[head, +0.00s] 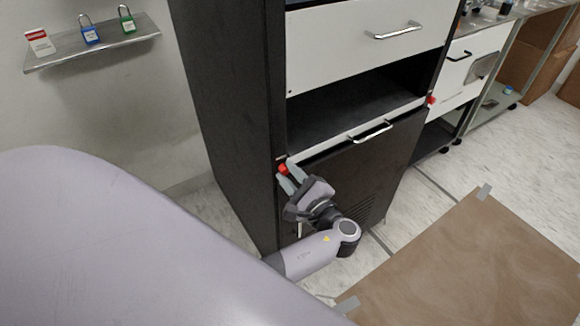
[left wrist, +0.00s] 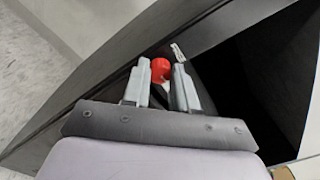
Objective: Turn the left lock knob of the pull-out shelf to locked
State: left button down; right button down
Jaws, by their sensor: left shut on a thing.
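The left lock knob (head: 283,169) is a small red knob on the front left edge of the dark cabinet, at the left end of the pull-out shelf (head: 310,150). My left gripper (head: 287,171) is at this knob, with a finger on either side of it. In the left wrist view the red knob (left wrist: 161,70) shows between the two grey fingertips (left wrist: 160,75), and the fingers are shut on it. The knob's marking cannot be read. A second red knob (head: 431,100) sits at the shelf's right end. My right gripper is not in view.
The cabinet has a white drawer (head: 370,40) above an open dark bay and a handle (head: 370,132) on the shelf front. A wall shelf (head: 95,45) holds two padlocks. A brown mat (head: 470,265) lies on the floor at right.

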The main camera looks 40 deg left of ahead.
pick_arm(q)
jog(key=shift+m+p, duration=0.65)
jog(key=shift+m, duration=0.45)
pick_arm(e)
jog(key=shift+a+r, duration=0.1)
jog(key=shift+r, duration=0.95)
pick_arm(q)
jog(key=c, duration=1.2)
grip_release()
jog(key=shift+o, duration=0.2)
jog(key=shift+d, duration=0.1)
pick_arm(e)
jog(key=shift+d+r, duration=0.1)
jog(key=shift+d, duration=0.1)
